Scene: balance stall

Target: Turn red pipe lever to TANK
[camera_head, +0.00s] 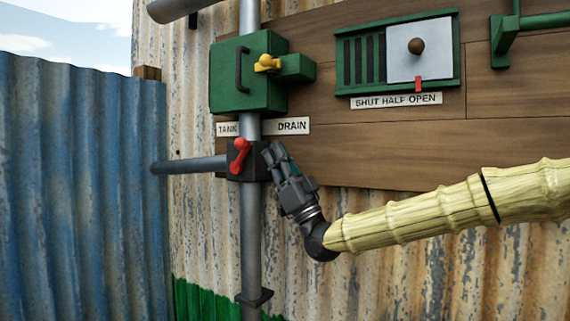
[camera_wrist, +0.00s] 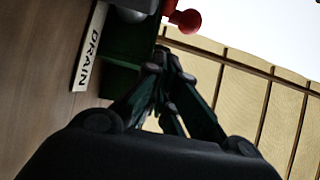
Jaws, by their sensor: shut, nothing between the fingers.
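The red pipe lever (camera_head: 239,158) sits on a dark valve block (camera_head: 249,174) on the grey upright pipe. It stands nearly upright, its knob end up and leaning slightly right. The TANK label (camera_head: 228,129) is above it on the left and the DRAIN label (camera_head: 287,126) above it on the right. My gripper (camera_head: 271,152) is shut and empty, just right of the lever and apart from it in the head view. In the wrist view the red knob of the lever (camera_wrist: 187,19) shows just beyond the fingertips (camera_wrist: 166,62); the DRAIN label (camera_wrist: 90,47) is at left.
A green box (camera_head: 241,88) with a yellow knob (camera_head: 267,63) is above the valve. A side pipe (camera_head: 190,165) joins the block from the left. A sliding shutter panel (camera_head: 418,50) is at upper right. A blue corrugated sheet (camera_head: 80,190) stands at left.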

